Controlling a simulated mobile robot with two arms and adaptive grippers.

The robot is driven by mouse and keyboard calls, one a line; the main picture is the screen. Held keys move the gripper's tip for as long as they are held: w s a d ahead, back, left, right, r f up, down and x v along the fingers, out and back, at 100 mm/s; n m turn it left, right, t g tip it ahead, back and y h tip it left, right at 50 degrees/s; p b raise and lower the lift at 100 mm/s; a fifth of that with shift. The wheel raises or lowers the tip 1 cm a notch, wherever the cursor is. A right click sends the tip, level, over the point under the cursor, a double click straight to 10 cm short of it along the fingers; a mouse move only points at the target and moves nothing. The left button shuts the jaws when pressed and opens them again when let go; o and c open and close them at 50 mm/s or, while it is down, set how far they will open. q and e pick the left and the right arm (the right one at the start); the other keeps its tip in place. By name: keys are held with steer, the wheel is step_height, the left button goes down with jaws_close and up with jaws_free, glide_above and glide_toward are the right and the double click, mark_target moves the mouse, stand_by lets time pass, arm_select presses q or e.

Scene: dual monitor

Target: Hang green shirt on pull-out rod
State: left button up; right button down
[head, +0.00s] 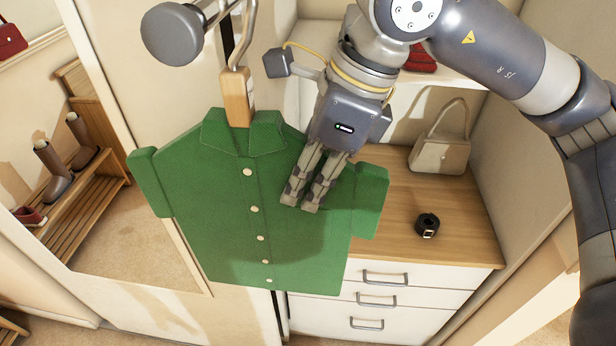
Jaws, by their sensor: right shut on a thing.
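The green shirt (226,215) hangs spread out and slightly tilted in the middle of the head view. It is on a hanger with a wooden neck (236,97) and a metal hook (241,48). My right gripper (302,204) is shut on the shirt at its right shoulder area, with its fingers in front of the cloth. The pull-out rod (172,35), with a round grey end, is at the top left, beside the hook. The hook's top is cut off by the picture edge, so I cannot tell whether it rests on the rod. My left gripper is out of view.
A white drawer unit with a wooden top (405,190) stands behind the shirt. It carries a beige handbag (440,150) and a coiled black belt (427,225). A red item (421,58) is on a shelf above. A wooden shoe rack (80,180) shows at left.

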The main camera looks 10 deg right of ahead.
steer(key=c, duration=1.4)
jaws_free()
steer(key=shift+o, duration=0.2)
